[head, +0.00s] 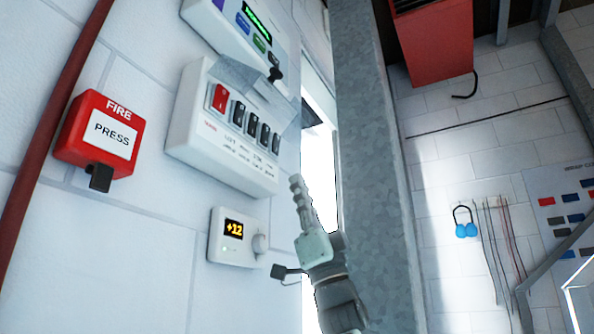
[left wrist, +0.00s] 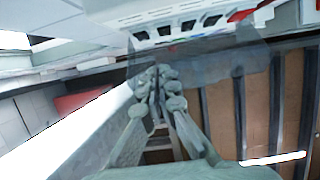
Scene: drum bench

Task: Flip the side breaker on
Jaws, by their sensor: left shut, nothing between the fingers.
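The white breaker box (head: 190,140) is on the white wall in the head view. It has a red switch (head: 220,98) at its left end and a row of black switches (head: 253,124) to the right. The labels below are too small to read, so I cannot tell which one is the side breaker. A see-through grey cover (head: 240,74) stands out from the box above the switches. My left gripper (head: 296,182) is shut and empty, just right of the box's lower right corner. In the left wrist view its fingertips (left wrist: 158,76) are below the row of switches (left wrist: 188,25), apart from them.
A thermostat (head: 232,252) reading +12 is below the box. A red fire button (head: 101,135) is at left. A control panel (head: 225,30) with a lit display is above. A grey steel post (head: 365,150) stands right of my left gripper.

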